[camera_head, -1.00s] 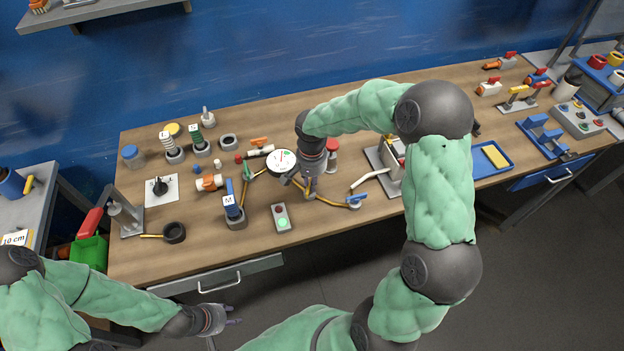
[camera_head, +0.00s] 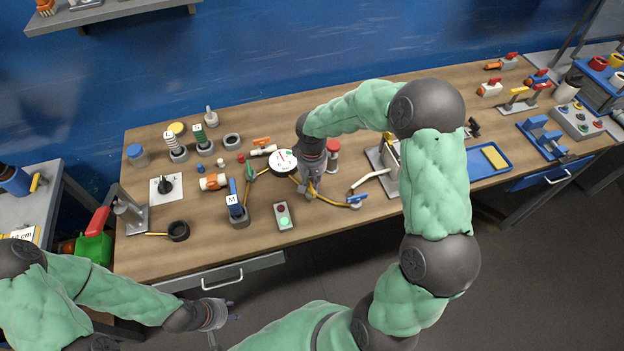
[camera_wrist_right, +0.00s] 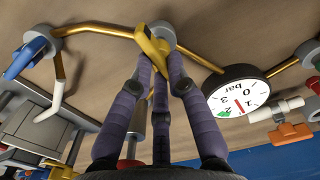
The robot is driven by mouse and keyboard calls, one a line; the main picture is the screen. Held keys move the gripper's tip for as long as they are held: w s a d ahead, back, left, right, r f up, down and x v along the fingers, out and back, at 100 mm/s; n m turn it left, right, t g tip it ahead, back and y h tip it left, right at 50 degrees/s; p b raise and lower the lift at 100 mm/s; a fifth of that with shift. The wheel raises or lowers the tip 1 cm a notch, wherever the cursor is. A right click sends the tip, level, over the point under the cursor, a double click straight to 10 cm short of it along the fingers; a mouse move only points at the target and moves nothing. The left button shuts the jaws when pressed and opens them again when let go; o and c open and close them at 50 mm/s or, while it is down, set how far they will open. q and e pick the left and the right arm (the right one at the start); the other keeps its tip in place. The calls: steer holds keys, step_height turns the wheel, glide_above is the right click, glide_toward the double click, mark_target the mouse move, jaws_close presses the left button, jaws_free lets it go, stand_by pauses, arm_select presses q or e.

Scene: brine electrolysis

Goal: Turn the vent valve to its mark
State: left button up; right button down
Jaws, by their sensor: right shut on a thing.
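The vent valve's yellow handle (camera_wrist_right: 152,50) sits on a grey round body (camera_wrist_right: 162,34) on a brass pipe in the right wrist view. My right gripper (camera_wrist_right: 156,62) is shut on the handle, which stands tilted between its fingertips. In the head view my right gripper (camera_head: 311,190) reaches down onto the pipe beside the gauge and largely hides this valve. I cannot make out a mark. The white round gauge (camera_head: 283,162), labelled bar, also shows in the right wrist view (camera_wrist_right: 236,92) with a red needle. My left gripper (camera_head: 231,310) is open and empty in front of the table.
A blue-handled valve (camera_head: 356,200) ends the pipe to the right.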

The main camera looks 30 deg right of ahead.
stand_by(0.3)
steer(key=c, duration=1.2)
jaws_free()
step_height(320, 180, up, 12)
